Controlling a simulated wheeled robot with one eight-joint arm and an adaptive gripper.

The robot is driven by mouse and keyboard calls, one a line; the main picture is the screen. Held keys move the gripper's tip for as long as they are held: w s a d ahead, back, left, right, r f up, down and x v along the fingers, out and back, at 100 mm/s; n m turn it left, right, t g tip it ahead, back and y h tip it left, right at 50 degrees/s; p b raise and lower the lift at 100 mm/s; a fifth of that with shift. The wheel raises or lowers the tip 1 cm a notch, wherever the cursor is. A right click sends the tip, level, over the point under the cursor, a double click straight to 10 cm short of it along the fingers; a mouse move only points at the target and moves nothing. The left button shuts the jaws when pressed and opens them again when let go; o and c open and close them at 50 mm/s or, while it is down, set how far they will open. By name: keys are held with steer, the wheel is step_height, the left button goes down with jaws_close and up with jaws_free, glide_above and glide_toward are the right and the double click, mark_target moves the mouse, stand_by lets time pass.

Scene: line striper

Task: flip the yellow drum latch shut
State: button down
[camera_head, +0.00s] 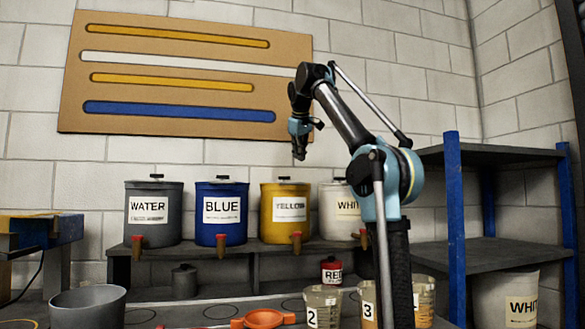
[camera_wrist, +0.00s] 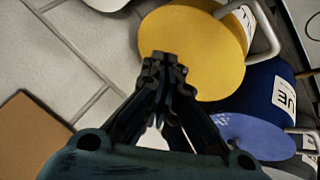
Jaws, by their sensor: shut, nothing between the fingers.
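The yellow drum (camera_head: 285,214) stands on the shelf between the blue and white drums. A small dark fitting (camera_head: 285,179) shows at its top, and an orange-red tap (camera_head: 296,238) is on its front. In the wrist view its yellow lid (camera_wrist: 190,40) fills the upper middle, with a pale bent bar (camera_wrist: 270,32) at its right edge; I cannot tell if this bar is the latch. My gripper (camera_head: 300,156) points down above the yellow drum, a little right of its middle, apart from it. In the wrist view its fingertips (camera_wrist: 165,70) are together and empty, overlapping the lid's lower left edge.
The blue drum (camera_head: 221,213) and water drum (camera_head: 153,213) stand to the left, the white drum (camera_head: 341,212) close on the right. A slotted board (camera_head: 185,72) hangs on the wall behind. Buckets and an orange funnel (camera_head: 263,318) sit below in front. Dark shelving (camera_head: 500,254) stands at right.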

steer(key=shift+s+d+r, duration=0.35)
steer(key=shift+d+r, duration=0.15)
steer(key=shift+r, duration=0.3)
